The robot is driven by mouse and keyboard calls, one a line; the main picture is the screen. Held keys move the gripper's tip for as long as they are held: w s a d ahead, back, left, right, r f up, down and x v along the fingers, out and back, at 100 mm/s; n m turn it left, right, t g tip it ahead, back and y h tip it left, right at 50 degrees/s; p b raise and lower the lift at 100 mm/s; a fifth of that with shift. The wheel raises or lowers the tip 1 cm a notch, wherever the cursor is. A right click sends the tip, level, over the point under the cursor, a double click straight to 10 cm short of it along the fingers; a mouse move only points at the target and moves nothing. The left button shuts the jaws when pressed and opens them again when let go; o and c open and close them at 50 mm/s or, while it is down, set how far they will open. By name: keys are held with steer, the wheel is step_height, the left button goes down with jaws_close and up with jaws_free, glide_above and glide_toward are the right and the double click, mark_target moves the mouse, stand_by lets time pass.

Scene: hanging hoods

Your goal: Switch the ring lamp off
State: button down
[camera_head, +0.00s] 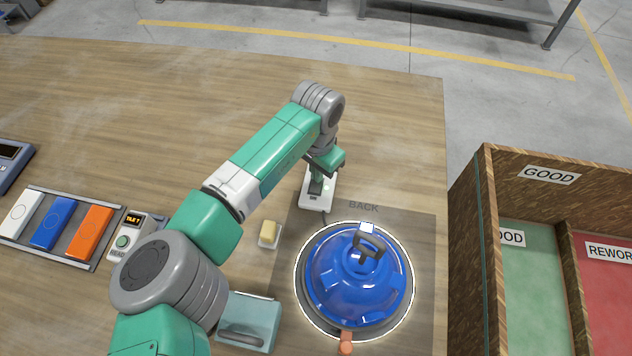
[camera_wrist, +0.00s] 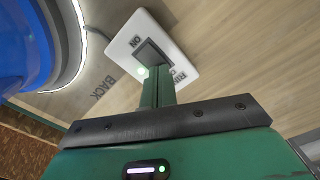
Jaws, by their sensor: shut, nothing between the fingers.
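The ring lamp (camera_head: 299,262) is a bright white ring on the table around the base of a blue hood (camera_head: 335,285). It is lit, and part of it shows in the wrist view (camera_wrist: 78,45). Its switch box (camera_head: 312,203) is a white plate behind the ring. In the wrist view the plate (camera_wrist: 178,45) carries a dark rocker (camera_wrist: 150,52), an "ON" label, and a glowing green light (camera_wrist: 142,72). My gripper (camera_wrist: 160,72) is shut and empty, pointing down over the plate with its fingertips close to the rocker. I cannot tell whether they touch it.
Wooden GOOD and REWORK bins (camera_head: 482,215) stand at right. Coloured blocks in a tray (camera_head: 75,254) lie at left. The table behind is clear.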

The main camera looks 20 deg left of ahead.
steer(key=shift+f, duration=0.3)
step_height(320, 180, up, 7)
steer(key=p, duration=0.7)
steer(key=shift+p, duration=0.35)
